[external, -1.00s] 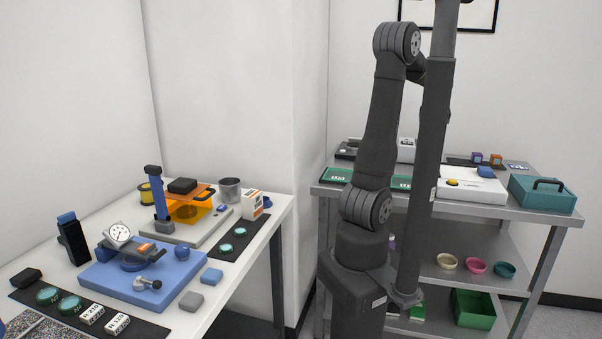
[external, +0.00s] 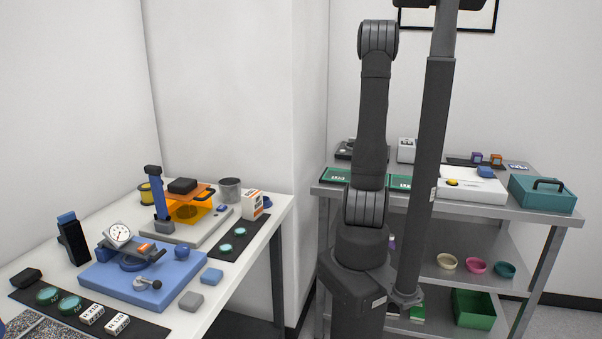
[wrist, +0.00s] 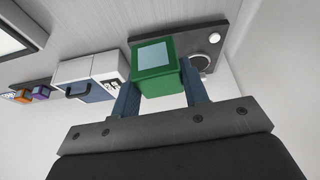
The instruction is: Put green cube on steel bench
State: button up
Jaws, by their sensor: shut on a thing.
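In the wrist view, a green cube (wrist: 158,83) with a pale blue-grey square on one face sits between the two fingers of my gripper (wrist: 160,95). The gripper is shut on it. In the external view my gripper is out of frame, and the green cube cannot be made out there. The steel bench (external: 500,208) stands at the right with things on its top. In the wrist view a dark plate with a round silver part (wrist: 202,62) shows behind the cube.
The bench holds a teal case (external: 542,193), a white box (external: 470,190) and green boards (external: 336,175). Bowls (external: 476,267) and a green bin (external: 474,309) are on lower shelves. The white table (external: 262,222) at left carries a blue plate (external: 170,287) and instruments.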

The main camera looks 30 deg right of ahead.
jog(key=s+d+f+m+g, duration=0.1)
jog(key=s+d+m, duration=0.1)
jog(key=s+d, duration=0.8)
jog(key=s+d+m+h, duration=0.1)
jog(key=s+d+m, duration=0.15)
jog(key=s, duration=1.35)
jog(key=s+d+f+m+g, duration=0.1)
jog(key=s+d, duration=0.6)
jog(key=s, duration=0.7)
send_near(461, 171)
jog(key=shift+w+d+f, duration=0.2)
jog(key=shift+d+f, duration=0.35)
jog(key=shift+d, duration=0.05)
jog(key=shift+f, duration=2)
jog(key=shift+f, duration=0.1)
jog(key=o, duration=1.1)
jog(key=shift+o, duration=0.2)
